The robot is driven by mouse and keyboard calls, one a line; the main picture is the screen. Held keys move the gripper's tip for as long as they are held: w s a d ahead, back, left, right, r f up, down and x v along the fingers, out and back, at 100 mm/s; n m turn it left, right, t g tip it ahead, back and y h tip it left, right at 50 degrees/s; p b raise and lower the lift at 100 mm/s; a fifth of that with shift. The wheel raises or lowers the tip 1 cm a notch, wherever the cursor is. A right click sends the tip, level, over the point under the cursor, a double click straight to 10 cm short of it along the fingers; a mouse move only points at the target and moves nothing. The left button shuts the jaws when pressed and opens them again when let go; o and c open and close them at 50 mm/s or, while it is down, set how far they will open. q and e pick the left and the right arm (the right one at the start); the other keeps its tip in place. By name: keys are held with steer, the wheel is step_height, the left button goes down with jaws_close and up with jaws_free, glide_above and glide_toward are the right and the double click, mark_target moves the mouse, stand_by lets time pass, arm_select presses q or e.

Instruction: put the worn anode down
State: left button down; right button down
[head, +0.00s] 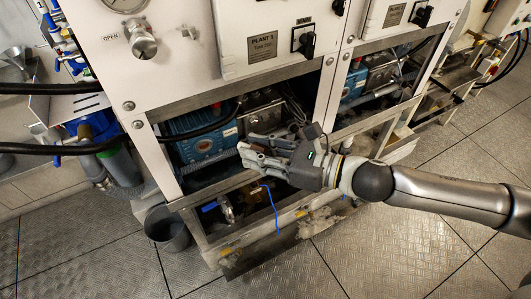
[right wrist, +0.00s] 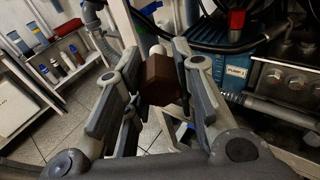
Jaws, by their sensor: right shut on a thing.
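My right gripper (head: 254,152) reaches in from the right in the head view, in front of the open lower bay of the Plant 1 cabinet. It is shut on the worn anode (right wrist: 163,78), a brown hexagonal head with a pale end showing behind it in the right wrist view. The anode is held between the finger pads, clear of any surface. In the head view the anode is mostly hidden by the fingers. My left gripper is in neither view.
A dark grey bucket (head: 167,230) stands on the floor left of the cabinet's front corner. A blue pump (head: 203,142) sits inside the bay. A stained tray or plate (head: 270,250) lies along the cabinet foot. Shelves with bottles (right wrist: 68,62) stand at left in the wrist view.

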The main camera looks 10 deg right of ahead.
steer(key=shift+w+a+r+n+g, duration=0.2)
steer(key=shift+a+n+g, duration=0.1)
steer(key=shift+g, duration=0.1)
steer(key=shift+a, duration=0.1)
steer(key=shift+r, duration=0.1)
steer(key=shift+w+a+r+m+t+h, duration=0.2)
steer(key=shift+r+m+t+h, duration=0.75)
steer(key=shift+m+t, duration=0.2)
steer(key=shift+w+a+r+m+t+h, duration=0.2)
steer(key=shift+r+m+t+h, duration=0.6)
steer(key=shift+m+t+h, duration=0.35)
steer(key=shift+w+a+r+m+t+h, duration=0.15)
steer(key=shift+a+r+m+t+h, duration=0.05)
steer(key=shift+r+m+t+h, duration=0.85)
steer(key=shift+w+a+r+m+t+h, duration=0.15)
steer(key=shift+r+m+t+h, duration=0.2)
steer(key=shift+r+m+h, duration=0.55)
steer(key=shift+w+a+r+m+t+h, duration=0.15)
steer(key=shift+r+m+t+h, duration=0.25)
steer(key=shift+m+h, duration=0.95)
steer(key=shift+w+a+r+m+t+h, duration=0.25)
steer(key=shift+r+m+h, duration=0.45)
steer(key=shift+h, duration=0.9)
steer(key=shift+s+d, duration=0.1)
steer(key=shift+d, duration=0.15)
